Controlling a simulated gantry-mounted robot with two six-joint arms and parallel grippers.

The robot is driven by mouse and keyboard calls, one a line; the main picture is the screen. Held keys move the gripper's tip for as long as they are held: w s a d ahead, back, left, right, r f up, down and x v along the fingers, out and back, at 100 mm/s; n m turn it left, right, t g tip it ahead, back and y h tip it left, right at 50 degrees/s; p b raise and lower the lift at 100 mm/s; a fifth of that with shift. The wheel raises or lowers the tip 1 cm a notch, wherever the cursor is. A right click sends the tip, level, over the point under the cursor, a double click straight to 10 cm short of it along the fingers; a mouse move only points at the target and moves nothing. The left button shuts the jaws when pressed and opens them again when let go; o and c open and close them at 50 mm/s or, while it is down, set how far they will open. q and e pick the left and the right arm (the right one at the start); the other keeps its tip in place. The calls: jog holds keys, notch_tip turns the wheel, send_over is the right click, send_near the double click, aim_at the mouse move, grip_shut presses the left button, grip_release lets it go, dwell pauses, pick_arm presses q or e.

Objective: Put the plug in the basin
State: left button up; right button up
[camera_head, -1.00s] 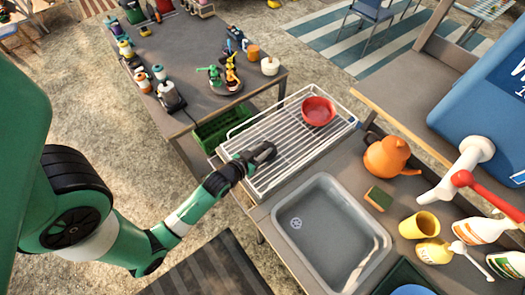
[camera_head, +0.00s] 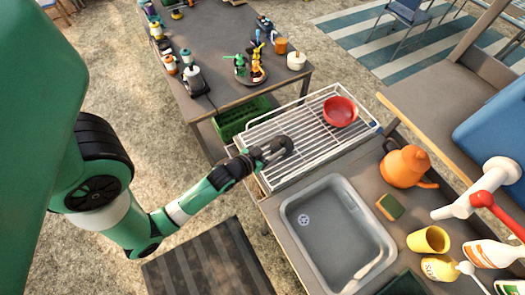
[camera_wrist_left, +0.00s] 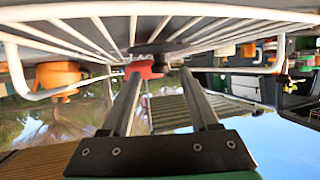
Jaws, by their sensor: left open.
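The basin (camera_head: 318,240) is a grey sink set in the counter, with a round drain mark (camera_head: 304,220) on its floor. A dark round disc (camera_head: 284,144), which looks like the plug, is at the near left part of the wire rack. My left gripper (camera_head: 272,151) is open, with its fingers reaching over the rack to the disc. In the wrist view, which is upside down, the dark disc (camera_wrist_left: 156,47) lies against the wires at the fingertips of my left gripper (camera_wrist_left: 155,72). Whether the fingers touch it cannot be told. My right gripper is not in view.
The wire rack (camera_head: 325,154) stands beside the basin and holds a red bowl (camera_head: 340,111). An orange teapot (camera_head: 405,167), a sponge (camera_head: 390,207), a yellow cup (camera_head: 428,240) and bottles stand right of the basin. A pale handle-like thing (camera_head: 368,263) shows at the basin's near right.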

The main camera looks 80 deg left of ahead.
pick_arm(q)
jog(key=v, duration=0.8)
jog(key=shift+s+r+p, duration=0.1)
jog(key=shift+s+p, duration=0.05)
jog(key=shift+p, duration=0.2)
